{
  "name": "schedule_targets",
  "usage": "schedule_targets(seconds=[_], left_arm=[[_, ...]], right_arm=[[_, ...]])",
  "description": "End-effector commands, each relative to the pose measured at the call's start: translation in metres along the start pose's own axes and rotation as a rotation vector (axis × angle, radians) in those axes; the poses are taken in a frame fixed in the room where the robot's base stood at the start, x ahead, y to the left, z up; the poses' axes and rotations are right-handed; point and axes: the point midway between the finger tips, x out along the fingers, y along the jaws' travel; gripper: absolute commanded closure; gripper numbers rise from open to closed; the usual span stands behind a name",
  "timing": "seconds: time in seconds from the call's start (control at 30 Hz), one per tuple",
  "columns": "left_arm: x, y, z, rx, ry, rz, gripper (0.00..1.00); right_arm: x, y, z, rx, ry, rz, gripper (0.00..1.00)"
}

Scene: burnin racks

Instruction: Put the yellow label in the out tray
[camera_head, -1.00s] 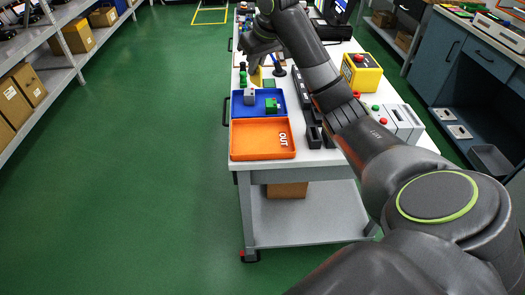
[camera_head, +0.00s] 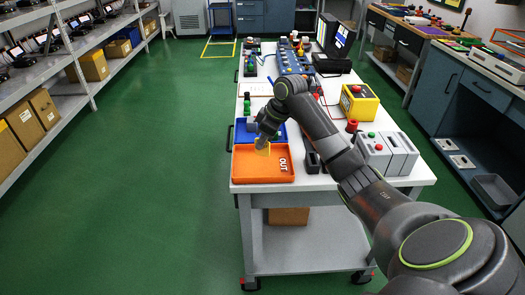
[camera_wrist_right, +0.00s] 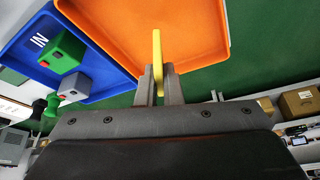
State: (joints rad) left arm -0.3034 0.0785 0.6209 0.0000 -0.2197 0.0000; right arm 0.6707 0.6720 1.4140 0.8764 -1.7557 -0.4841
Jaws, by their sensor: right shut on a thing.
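The yellow label (camera_wrist_right: 157,60) is a thin yellow piece held upright between the fingertips of my right gripper (camera_wrist_right: 159,82), which is shut on it. In the head view the label (camera_head: 263,150) shows just below my right gripper (camera_head: 265,138), over the back part of the orange out tray (camera_head: 262,179). The tray is marked OUT and looks empty; it also shows behind the label in the right wrist view (camera_wrist_right: 195,35). I cannot tell the exact height of the label above the tray. My left gripper is not in view.
The blue IN tray (camera_head: 243,134) adjoins the out tray behind it. It holds a green block (camera_wrist_right: 62,50) and a grey block (camera_wrist_right: 75,86). A grey box with buttons (camera_head: 385,152) and a yellow box (camera_head: 358,102) stand to the right on the cart.

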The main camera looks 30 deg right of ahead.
Motion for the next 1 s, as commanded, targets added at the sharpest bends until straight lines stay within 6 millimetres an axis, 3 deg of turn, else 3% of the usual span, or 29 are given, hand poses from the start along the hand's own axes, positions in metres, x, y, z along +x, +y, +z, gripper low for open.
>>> schedule_targets(seconds=[0.3, 0.63, 0.67, 0.8, 1.0], left_arm=[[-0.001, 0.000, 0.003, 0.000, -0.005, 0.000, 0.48], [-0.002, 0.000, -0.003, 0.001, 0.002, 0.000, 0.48], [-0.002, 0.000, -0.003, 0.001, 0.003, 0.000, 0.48], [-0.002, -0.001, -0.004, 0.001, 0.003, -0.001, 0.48], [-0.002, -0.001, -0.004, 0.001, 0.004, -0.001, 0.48]], right_arm=[[0.034, -0.001, 0.014, 0.002, -0.001, -0.001, 1.00], [0.036, 0.000, 0.015, 0.002, -0.001, 0.000, 1.00], [0.036, 0.000, 0.015, 0.001, 0.000, 0.000, 0.91], [0.036, 0.000, 0.015, 0.001, 0.000, 0.000, 0.73], [0.036, 0.000, 0.015, 0.001, 0.000, 0.001, 0.72]])
